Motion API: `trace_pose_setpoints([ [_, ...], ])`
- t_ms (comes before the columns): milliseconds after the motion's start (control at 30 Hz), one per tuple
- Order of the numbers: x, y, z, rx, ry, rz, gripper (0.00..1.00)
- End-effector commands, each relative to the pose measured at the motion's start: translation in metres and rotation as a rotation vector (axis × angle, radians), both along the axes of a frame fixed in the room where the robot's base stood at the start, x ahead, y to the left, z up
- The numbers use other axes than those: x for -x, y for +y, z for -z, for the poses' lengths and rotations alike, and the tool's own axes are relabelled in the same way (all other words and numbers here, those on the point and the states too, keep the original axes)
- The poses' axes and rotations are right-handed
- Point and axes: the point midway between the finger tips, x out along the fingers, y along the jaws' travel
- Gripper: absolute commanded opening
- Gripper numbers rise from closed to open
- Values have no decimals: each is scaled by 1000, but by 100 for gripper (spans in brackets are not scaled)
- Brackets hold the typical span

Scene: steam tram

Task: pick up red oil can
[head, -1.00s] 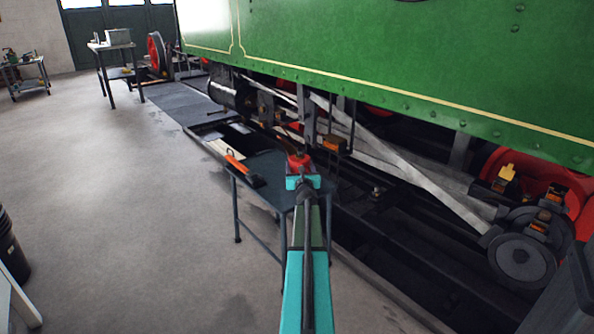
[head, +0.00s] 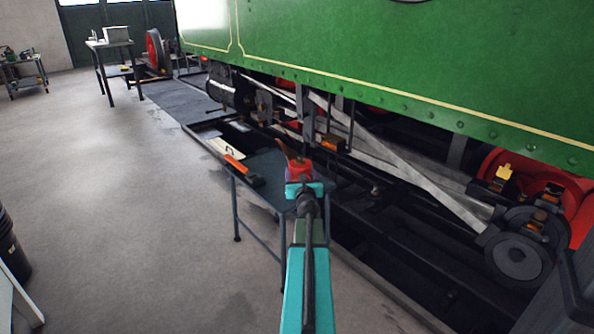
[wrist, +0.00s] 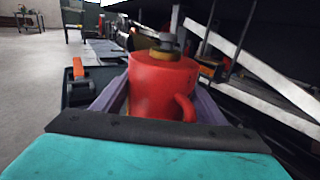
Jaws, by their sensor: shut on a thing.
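The red oil can (wrist: 160,88) fills the middle of the wrist view, upright, with a brass collar and grey cap on top and a handle at its lower right. My gripper (wrist: 155,105) is shut on it, one purple-grey finger along each side of its body. In the head view the red oil can (head: 299,169) shows just beyond my teal wrist, partly hidden by it, with an orange-brown spout pointing up and left. It is over the small dark table (head: 268,163); I cannot tell whether its base touches the top.
An orange-handled tool (head: 240,168) lies on the table's left side. The green tram body (head: 400,60) overhangs close on the right, with rods and wheels below. A workbench (head: 110,43) stands far left.

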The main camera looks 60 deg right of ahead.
Motion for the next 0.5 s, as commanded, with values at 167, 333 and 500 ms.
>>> trace_pose_setpoints([
  [167, 14, 21, -4, 2, -2, -1, 24],
  [333, 24, 35, -6, 2, -2, -2, 24],
  [500, 32, 45, -7, 2, -2, -2, 24],
])
